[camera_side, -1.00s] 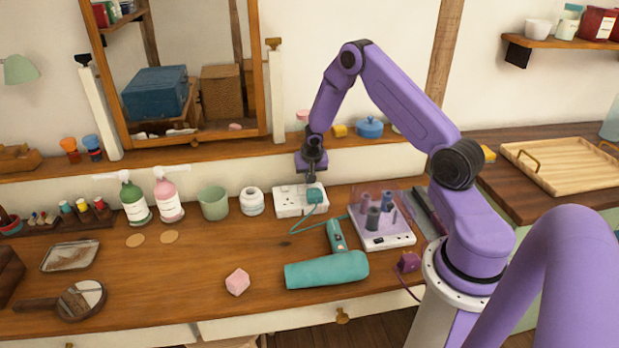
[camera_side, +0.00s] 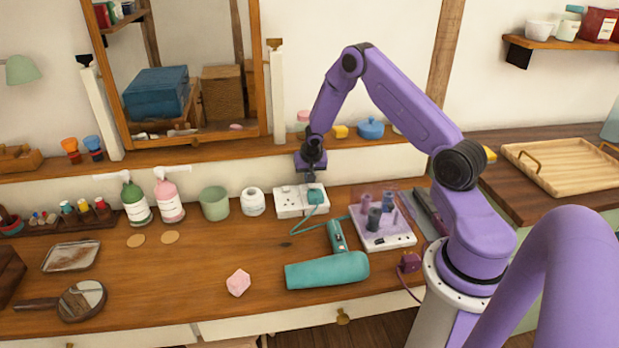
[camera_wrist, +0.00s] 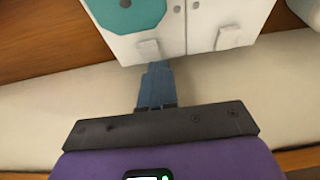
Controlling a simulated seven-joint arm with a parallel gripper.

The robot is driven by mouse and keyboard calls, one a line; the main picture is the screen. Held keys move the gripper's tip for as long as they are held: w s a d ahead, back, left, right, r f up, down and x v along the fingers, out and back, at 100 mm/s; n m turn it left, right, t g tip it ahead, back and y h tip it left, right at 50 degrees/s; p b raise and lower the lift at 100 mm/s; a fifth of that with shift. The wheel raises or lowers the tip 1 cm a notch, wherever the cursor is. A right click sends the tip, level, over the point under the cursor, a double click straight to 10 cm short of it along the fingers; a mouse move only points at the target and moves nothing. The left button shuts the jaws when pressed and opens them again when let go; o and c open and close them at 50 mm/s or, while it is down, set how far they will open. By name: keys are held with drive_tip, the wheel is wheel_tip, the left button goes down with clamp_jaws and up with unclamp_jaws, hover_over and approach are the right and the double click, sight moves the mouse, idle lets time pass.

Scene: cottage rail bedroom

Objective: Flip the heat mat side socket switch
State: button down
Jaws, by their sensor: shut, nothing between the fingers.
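The white double socket (camera_side: 288,203) lies on the desk near the back wall, with a teal plug (camera_side: 315,196) in its right half. In the wrist view the socket (camera_wrist: 205,30) is seen from the other side, so the teal plug (camera_wrist: 136,12) is at left. Two white switches show along its near edge: one (camera_wrist: 148,48) on the plug's side, one (camera_wrist: 229,37) on the empty side. My gripper (camera_wrist: 157,72) is shut and empty, its tips just short of the plug-side switch. I cannot tell whether they touch. In the side view my gripper (camera_side: 308,178) is just behind the socket.
A white jar (camera_side: 253,202) and green cup (camera_side: 214,204) stand left of the socket. A teal hair dryer (camera_side: 328,270) lies in front, and a white roller set (camera_side: 385,240) stands at right. The shelf (camera_side: 220,150) runs behind.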

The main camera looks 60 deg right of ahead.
sight(310, 187)
drive_tip(key=shift+s+a+f+g, duration=0.2)
drive_tip(key=shift+s+f, duration=0.1)
drive_tip(key=shift+s, duration=0.2)
drive_tip(key=shift+s+a+f+g, duration=0.15)
drive_tip(key=shift+s+f, duration=0.1)
drive_tip(key=shift+s, duration=0.25)
drive_tip(key=shift+s+a, duration=0.1)
drive_tip(key=shift+a, duration=0.35)
drive_tip(key=shift+r, duration=0.45)
drive_tip(key=r, duration=0.4)
drive_tip(key=shift+w, duration=0.35)
drive_tip(key=v, duration=1)
drive_tip(key=shift+s+d+r, duration=0.15)
drive_tip(key=shift+s+d, duration=0.05)
drive_tip(key=shift+d, duration=0.3)
